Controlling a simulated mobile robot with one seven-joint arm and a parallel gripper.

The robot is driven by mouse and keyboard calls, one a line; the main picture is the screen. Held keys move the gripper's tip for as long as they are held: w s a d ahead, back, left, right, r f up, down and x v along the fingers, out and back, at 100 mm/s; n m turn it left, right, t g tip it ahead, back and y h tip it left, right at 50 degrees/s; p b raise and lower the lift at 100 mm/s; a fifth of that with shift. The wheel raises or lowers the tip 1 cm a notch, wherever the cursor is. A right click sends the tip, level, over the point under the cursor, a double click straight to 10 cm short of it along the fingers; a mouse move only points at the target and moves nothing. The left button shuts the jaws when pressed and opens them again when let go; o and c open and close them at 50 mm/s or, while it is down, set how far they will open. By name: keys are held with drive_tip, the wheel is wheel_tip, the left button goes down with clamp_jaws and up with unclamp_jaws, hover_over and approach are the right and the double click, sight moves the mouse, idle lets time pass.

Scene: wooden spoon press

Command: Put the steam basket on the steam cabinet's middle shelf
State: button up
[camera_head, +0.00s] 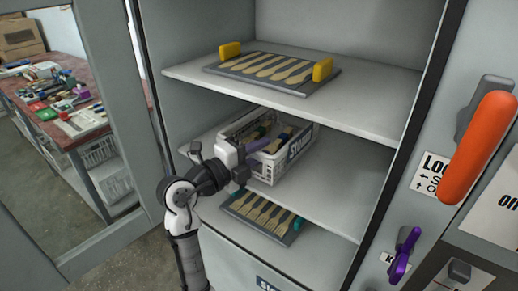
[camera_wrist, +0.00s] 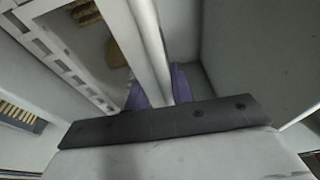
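The steam basket (camera_head: 294,148) is a white slotted crate with dark lettering and several wooden pieces inside. It is at the cabinet's middle shelf (camera_head: 328,198), near the shelf's front edge. Whether its bottom rests fully on the shelf is hard to tell. My gripper (camera_head: 256,145) reaches in from the left at the basket's near rim. In the wrist view, its purple fingers (camera_wrist: 160,88) lie on either side of the white rim (camera_wrist: 150,45) and appear shut on it. The arm hides the basket's near left part.
The upper shelf (camera_head: 375,119) holds a grey tray of spoons (camera_head: 268,72) with yellow handles. A tray of forks (camera_head: 262,212) lies below. The open door (camera_head: 95,225) stands left; an orange handle (camera_head: 480,148) and purple handle (camera_head: 404,254) are right. The middle shelf's right side is clear.

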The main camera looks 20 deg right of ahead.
drive_tip(key=o, duration=0.4)
drive_tip(key=shift+o, duration=0.2)
drive_tip(key=b+v, duration=0.5)
drive_tip(key=v, duration=0.7)
